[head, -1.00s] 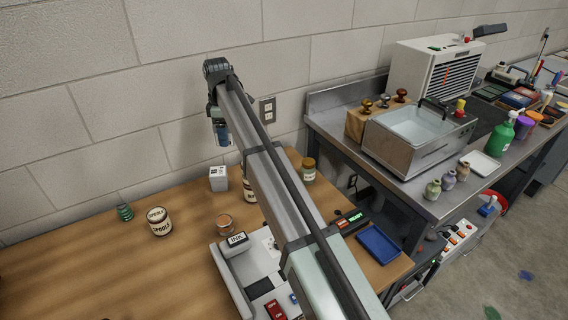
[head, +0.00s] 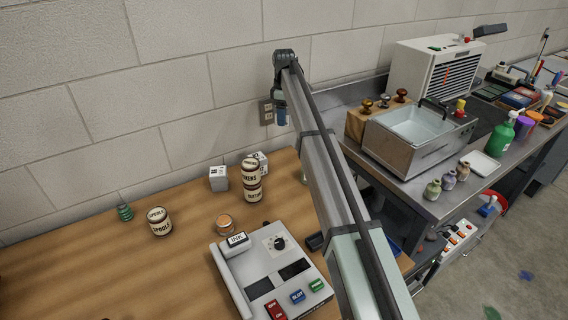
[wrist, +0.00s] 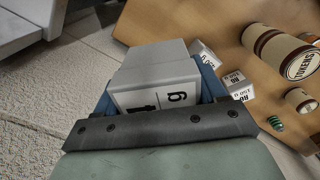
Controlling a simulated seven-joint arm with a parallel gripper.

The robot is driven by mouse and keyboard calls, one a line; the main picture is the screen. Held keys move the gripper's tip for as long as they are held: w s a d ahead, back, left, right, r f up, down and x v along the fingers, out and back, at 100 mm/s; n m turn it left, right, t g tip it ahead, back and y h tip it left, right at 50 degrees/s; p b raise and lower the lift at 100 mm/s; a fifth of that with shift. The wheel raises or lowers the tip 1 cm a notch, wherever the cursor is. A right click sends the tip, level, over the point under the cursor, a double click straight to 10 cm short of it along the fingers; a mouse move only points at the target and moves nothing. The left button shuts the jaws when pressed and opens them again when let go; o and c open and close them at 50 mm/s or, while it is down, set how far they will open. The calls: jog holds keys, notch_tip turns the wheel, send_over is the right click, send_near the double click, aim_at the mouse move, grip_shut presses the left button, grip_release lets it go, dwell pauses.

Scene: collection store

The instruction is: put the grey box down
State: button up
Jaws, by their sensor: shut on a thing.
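In the wrist view, my gripper (wrist: 158,86) is shut on the grey box (wrist: 155,62), which sits between its blue fingers with dark lettering on the near face. In the head view, my gripper (head: 281,114) is in the air in front of the wall, near the back right of the wooden table (head: 110,265). I cannot make out the box there. In the wrist view, the table lies beyond and below the box, apart from it.
Two small white boxes (head: 219,178) stand near stacked cream-and-brown tins (head: 251,180) on the table. A spools tin (head: 159,221), a green spring (head: 125,212) and an ink device (head: 268,268) are also there. The steel bench (head: 432,205) stands right. The table's left is largely clear.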

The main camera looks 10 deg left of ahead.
aim_at(284, 162)
notch_tip(284, 162, down, 19)
jog(key=shift+r, duration=0.1)
dwell(0.8)
jog(key=o, duration=1.7)
jog(key=shift+f, duration=0.2)
notch_tip(284, 162, up, 12)
jog(key=shift+r, duration=0.2)
